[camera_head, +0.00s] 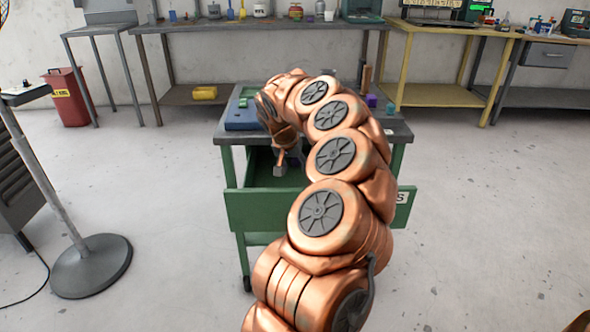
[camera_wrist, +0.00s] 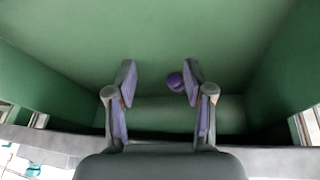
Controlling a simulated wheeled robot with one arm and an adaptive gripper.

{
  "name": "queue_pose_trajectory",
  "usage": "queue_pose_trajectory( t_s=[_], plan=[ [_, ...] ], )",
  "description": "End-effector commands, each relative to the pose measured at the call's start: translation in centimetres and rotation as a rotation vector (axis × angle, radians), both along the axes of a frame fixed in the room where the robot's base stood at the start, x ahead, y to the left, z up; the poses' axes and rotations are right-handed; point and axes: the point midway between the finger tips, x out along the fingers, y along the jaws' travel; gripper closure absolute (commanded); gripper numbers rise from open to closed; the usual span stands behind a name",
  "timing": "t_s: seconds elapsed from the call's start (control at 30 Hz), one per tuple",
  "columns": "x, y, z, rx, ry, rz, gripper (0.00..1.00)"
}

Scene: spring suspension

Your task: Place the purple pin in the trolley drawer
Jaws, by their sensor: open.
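The green trolley drawer (camera_head: 258,212) is pulled out at the front of the trolley; its inside fills most of the wrist view (camera_wrist: 75,50). The purple pin (camera_wrist: 174,83) shows in the wrist view as a small rounded purple shape against the green inside of the drawer, apparently lying on its floor. My gripper (camera_wrist: 159,80) is open over the drawer, with the pin seen between its fingertips, close to the right finger. Nothing is held between the fingers. In the head view my gripper (camera_head: 279,171) is at the drawer opening, and the pin is hidden there.
The trolley top (camera_head: 398,130) carries a blue case (camera_head: 240,118) at left and small purple items (camera_head: 371,101) at right. My arm covers much of the trolley. A lamp stand (camera_head: 90,265) is on the left. Workbenches line the back wall. The floor at right is clear.

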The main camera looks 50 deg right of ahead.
Motion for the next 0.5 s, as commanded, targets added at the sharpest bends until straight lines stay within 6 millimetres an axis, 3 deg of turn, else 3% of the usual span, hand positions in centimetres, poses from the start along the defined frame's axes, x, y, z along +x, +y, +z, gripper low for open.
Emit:
queue_pose_trajectory(
  t_s=[0.2, 0.5],
  plan=[
    [-0.3, 1.6, 4.3, -0.004, -0.005, 0.001, 0.48],
    [-0.6, 3.4, 8.3, -0.001, -0.003, 0.000, 0.48]
  ],
)
